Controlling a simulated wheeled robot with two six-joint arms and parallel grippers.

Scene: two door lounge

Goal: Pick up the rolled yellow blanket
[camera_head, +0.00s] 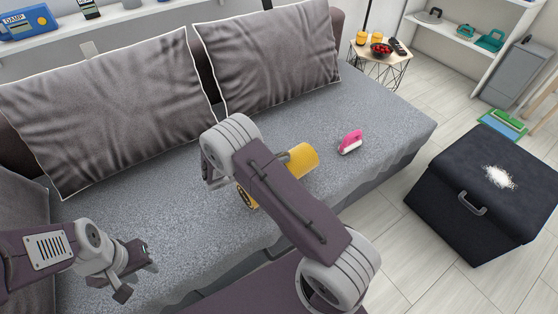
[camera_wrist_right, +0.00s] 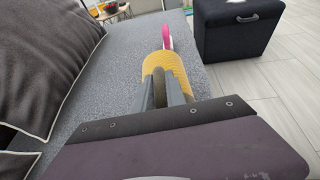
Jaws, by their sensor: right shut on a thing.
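The rolled yellow blanket (camera_head: 303,157) lies on the grey sofa seat (camera_head: 190,225), with its middle hidden behind my right arm in the head view. In the right wrist view, the blanket (camera_wrist_right: 165,62) sits straight ahead, with my right gripper's fingers (camera_wrist_right: 165,88) at its near part. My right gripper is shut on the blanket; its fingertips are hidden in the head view. I cannot tell whether the roll touches the seat. My left gripper (camera_head: 138,272) is open and empty above the seat's front left.
A pink and white brush-like thing (camera_head: 350,141) lies on the seat right of the blanket. Two grey cushions (camera_head: 110,110) (camera_head: 268,55) lean on the backrest. A black ottoman (camera_head: 470,190) with white powder (camera_head: 500,177) stands right. A side table (camera_head: 380,58) stands behind. Floor between is clear.

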